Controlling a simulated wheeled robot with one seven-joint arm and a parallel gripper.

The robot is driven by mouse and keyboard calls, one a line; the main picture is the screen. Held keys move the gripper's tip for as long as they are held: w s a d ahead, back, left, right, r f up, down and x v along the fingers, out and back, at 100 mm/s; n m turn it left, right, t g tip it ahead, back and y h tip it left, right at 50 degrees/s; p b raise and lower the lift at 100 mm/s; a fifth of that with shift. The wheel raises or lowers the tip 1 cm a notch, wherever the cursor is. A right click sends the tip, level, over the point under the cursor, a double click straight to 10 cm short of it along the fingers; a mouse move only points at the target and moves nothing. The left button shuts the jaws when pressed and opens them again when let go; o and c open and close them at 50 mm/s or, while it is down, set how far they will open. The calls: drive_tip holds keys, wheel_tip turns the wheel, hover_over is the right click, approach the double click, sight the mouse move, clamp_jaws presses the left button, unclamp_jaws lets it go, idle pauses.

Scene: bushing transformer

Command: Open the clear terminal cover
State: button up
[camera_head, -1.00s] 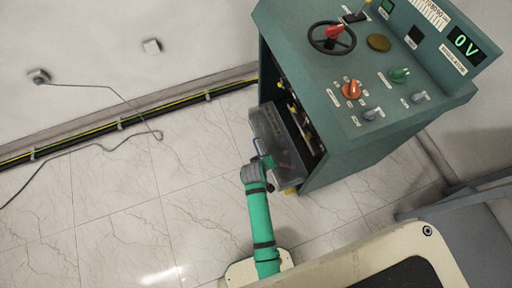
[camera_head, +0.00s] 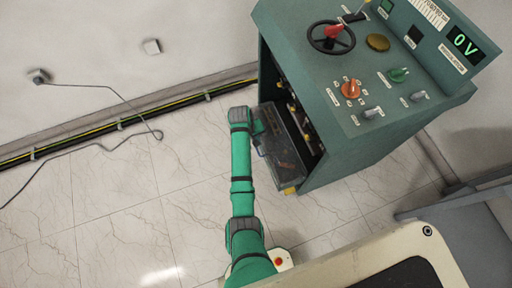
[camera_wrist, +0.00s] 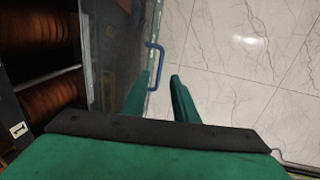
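The clear terminal cover (camera_head: 283,147) is a see-through grey panel on the left side of the green cabinet (camera_head: 345,150). It appears to stand out at an angle from the opening. In the wrist view the cover (camera_wrist: 115,60) is upright, with a blue handle (camera_wrist: 160,52) on its outer edge. My gripper (camera_wrist: 159,76) is open, one finger to each side of the lower part of the handle. I cannot tell whether the fingers touch it. In the head view my gripper (camera_head: 258,128) is at the cover's outer side, partly hidden by my wrist.
Copper-coloured coils (camera_wrist: 40,30) show inside the cabinet at left in the wrist view. The cabinet top holds a black handwheel (camera_head: 331,38), knobs and a 0 V display (camera_head: 466,46). Cables run along the wall base. Tiled floor (camera_head: 130,200) left of the cabinet is clear.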

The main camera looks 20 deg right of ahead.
sight(271, 143)
wheel_tip(271, 143, down, 7)
drive_tip(key=d, duration=0.1)
drive_tip(key=shift+d, duration=0.1)
idle(0.3)
clamp_jaws()
idle(1.3)
